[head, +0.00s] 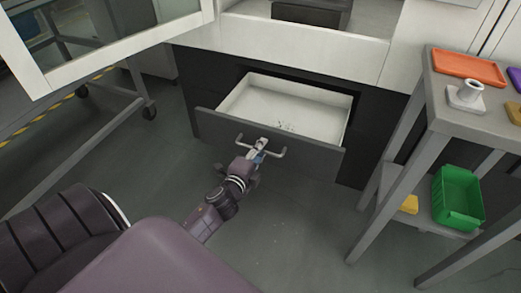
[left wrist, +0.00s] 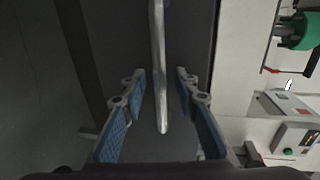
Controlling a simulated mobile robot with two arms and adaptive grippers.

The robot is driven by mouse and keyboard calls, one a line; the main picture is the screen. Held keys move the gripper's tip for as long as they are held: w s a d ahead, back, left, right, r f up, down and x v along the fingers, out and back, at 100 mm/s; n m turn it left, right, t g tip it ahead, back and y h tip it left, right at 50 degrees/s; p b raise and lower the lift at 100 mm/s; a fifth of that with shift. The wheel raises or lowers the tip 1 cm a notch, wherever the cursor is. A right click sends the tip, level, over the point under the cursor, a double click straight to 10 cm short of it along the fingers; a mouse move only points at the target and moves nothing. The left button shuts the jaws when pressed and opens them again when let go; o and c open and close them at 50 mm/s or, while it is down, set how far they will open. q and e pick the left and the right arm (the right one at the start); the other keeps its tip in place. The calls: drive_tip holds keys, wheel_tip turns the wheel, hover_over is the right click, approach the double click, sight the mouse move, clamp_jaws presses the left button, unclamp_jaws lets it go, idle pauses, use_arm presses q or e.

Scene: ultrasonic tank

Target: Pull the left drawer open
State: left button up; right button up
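The drawer (head: 205,124) has a dark grey front and a white inside, and stands well out of the dark cabinet. Its inside is in view, with a few small dark specks on the floor. A metal bar handle (head: 278,153) is on its front. My left gripper (head: 257,157) is at the handle. In the left wrist view the handle bar (left wrist: 159,60) runs between the two blue-padded fingers, with a visible gap on each side. The left gripper is open around the bar and not clamped on it. My right gripper is not in view.
A grey metal stand (head: 440,100) at the right carries an orange tray (head: 468,67) and a white piece (head: 465,96). A green bin (head: 457,195) sits on its lower shelf. A glass-panelled frame (head: 110,48) is at the upper left. The floor before the drawer is clear.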

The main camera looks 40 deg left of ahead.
use_arm(q)
drive_tip(key=shift+s, duration=0.1)
drive_tip(key=v, duration=1.2)
